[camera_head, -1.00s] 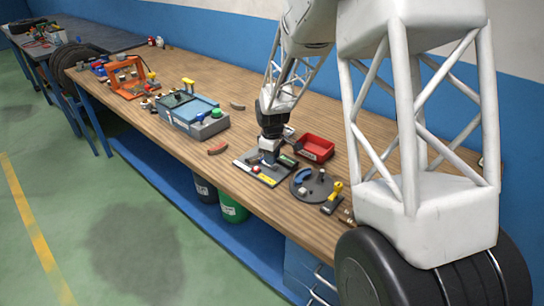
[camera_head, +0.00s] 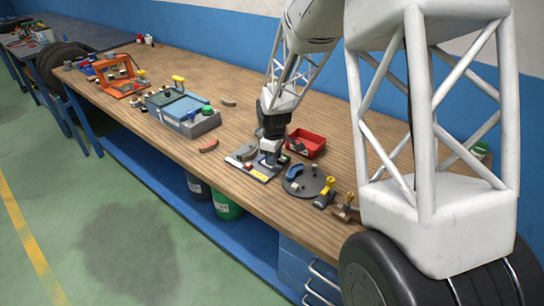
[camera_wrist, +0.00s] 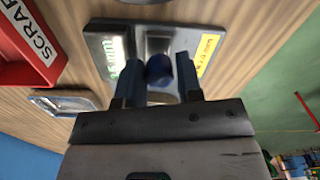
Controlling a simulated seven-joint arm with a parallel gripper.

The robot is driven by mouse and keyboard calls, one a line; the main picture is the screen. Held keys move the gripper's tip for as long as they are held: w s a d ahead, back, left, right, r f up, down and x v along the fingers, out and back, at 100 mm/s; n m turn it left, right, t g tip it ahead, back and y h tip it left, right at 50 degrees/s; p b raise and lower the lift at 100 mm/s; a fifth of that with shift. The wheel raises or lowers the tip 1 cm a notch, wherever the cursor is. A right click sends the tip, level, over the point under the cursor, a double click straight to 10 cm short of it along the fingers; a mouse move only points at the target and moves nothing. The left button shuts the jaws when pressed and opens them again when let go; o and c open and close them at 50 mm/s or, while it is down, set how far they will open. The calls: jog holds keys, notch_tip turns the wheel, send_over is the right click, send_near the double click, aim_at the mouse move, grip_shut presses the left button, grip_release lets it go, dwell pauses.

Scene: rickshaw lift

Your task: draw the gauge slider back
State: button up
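The gauge (camera_head: 243,166) is a flat plate on the bench, partly hidden under my gripper in the head view. In the wrist view the gauge plate (camera_wrist: 101,43) carries a green-lit display and a yellow label. A dark blue round knob (camera_wrist: 159,68), apparently the slider's, stands between the two fingers. My gripper (camera_wrist: 159,78) has its blue fingers apart, one on each side of the knob. The right finger is close to the knob; I cannot tell whether it touches. In the head view my gripper (camera_head: 268,158) is low over the plate's right part.
A red scrap tray (camera_head: 306,143) stands just behind the gauge. A round grey disc (camera_head: 308,187) with a blue piece lies to its right, near yellow-handled tools. A grey-blue box (camera_head: 180,112) and an orange frame (camera_head: 122,75) stand farther left. The bench's front edge is close.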

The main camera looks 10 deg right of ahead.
jog(key=o, duration=0.3)
jog(key=shift+o, duration=0.2)
jog(key=shift+r, duration=0.1)
jog(key=shift+r, duration=3.8)
